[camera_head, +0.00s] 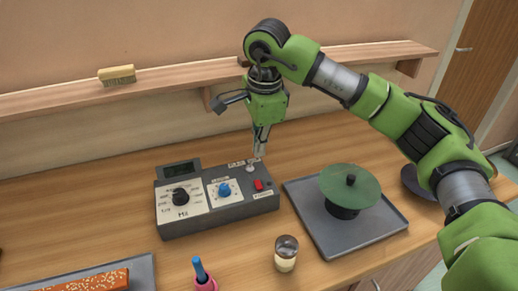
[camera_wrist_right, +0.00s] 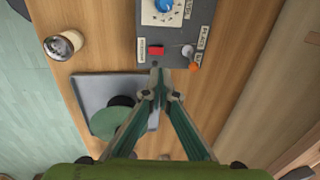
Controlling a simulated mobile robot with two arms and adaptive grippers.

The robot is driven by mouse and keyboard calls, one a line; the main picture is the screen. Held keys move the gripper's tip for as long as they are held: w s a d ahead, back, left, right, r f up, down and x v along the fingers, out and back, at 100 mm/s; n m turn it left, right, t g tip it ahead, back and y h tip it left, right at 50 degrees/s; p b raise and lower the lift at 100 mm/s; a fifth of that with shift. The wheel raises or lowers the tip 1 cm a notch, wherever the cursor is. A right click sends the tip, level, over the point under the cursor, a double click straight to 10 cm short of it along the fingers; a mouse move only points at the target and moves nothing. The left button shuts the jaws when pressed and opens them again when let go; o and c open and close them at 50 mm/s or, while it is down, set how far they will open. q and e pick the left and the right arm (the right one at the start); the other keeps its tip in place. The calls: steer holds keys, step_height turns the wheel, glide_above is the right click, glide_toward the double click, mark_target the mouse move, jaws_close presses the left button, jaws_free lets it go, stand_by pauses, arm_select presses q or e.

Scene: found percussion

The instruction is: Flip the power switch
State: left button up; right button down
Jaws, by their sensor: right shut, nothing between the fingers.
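A grey control box (camera_head: 220,213) stands on the wooden table, with a dark display, a black dial (camera_head: 180,196) and a blue knob (camera_head: 224,189). A small red switch (camera_head: 258,185) sits at the right end of its top, and it also shows in the right wrist view (camera_wrist_right: 156,50). A round silver part (camera_wrist_right: 188,51) is near it. My right gripper (camera_head: 259,155) is shut and empty, pointing down by the box's back right corner. In the wrist view its fingertips (camera_wrist_right: 161,72) appear just beyond the box's end, near the switch. My left gripper is not in view.
A grey tray (camera_head: 325,238) with a green disc (camera_head: 350,184) lies right of the box. A small glass (camera_head: 286,254) and a pink holder (camera_head: 205,284) stand in front. A wall shelf (camera_head: 185,73) with a brush (camera_head: 117,75) runs behind my right arm.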

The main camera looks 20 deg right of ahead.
mark_target(257, 182)
steer(key=f+p, duration=0.1)
steer(key=f, duration=0.2)
steer(key=w+f+p, duration=0.1)
steer(key=f, duration=0.3)
steer(key=f+p, duration=0.1)
steer(key=f, duration=0.3)
steer(key=shift+w, duration=0.4)
steer(key=shift+f, duration=0.25)
